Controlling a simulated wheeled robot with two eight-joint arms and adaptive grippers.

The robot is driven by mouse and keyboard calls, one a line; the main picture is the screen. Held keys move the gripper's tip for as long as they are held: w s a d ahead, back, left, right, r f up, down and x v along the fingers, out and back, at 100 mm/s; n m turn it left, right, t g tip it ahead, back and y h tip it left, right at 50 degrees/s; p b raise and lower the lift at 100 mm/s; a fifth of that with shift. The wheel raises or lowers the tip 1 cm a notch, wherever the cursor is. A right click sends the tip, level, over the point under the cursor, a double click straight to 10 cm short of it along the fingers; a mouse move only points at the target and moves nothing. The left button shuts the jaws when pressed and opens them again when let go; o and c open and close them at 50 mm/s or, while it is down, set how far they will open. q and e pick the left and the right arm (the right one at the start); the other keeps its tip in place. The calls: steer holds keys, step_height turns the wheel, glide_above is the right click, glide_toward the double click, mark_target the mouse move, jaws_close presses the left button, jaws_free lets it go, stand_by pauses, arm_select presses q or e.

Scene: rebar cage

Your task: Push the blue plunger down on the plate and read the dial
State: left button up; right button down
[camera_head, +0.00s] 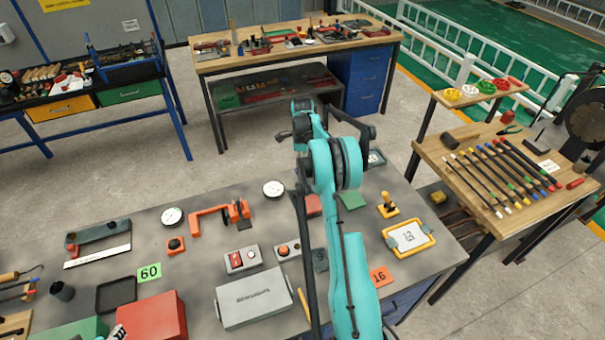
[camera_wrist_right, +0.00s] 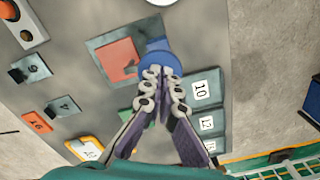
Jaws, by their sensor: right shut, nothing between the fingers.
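In the right wrist view, the blue plunger (camera_wrist_right: 158,58) shows as a round blue top just beyond my fingertips. It stands at the edge of a grey plate (camera_wrist_right: 100,45) with a red panel (camera_wrist_right: 119,61) on it. My right gripper (camera_wrist_right: 163,88) is shut and empty, its tips overlapping the near side of the plunger. I cannot tell whether they touch it. A white dial (camera_wrist_right: 160,2) is cut off at the top edge. In the head view, my teal right arm hides the plunger and gripper; the red panel (camera_head: 313,205) shows beside it. My left gripper is not in view.
In the head view, round dials (camera_head: 273,188) and (camera_head: 172,216) lie left of my arm. An orange clamp (camera_head: 220,215), switch boxes (camera_head: 243,260) and a grey box (camera_head: 254,297) are on the table. A yellow-framed pad (camera_head: 410,237) lies right.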

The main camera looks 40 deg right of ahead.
steer(key=shift+f+b, duration=0.65)
steer(key=shift+f, duration=0.35)
steer(key=shift+r, duration=0.1)
stand_by(0.3)
steer(key=shift+r+p, duration=1.55)
steer(key=shift+r, duration=1.9)
